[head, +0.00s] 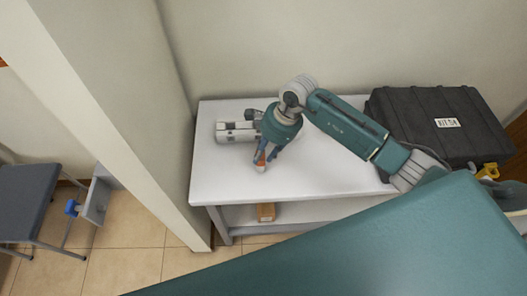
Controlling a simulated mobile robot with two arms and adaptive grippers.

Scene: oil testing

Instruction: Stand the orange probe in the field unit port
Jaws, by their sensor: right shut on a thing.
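My right gripper (266,156) reaches down over the white table and is shut on the orange probe (261,164). Only a small orange part of the probe, with a pale tip, shows between and below the fingers. I cannot tell whether its tip touches the table. A light grey and white unit (232,132), which looks like the field unit, lies on the table just behind and to the left of the gripper. My wrist hides its right end, and I cannot make out its port. My left gripper is not in view.
The white table (225,180) is clear in front and at left. A black case (425,115) labelled as a kit stands at its right end. An orange-brown box (266,212) sits on the lower shelf. A wall edge runs close along the table's left side. A dark chair (28,200) stands farther left.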

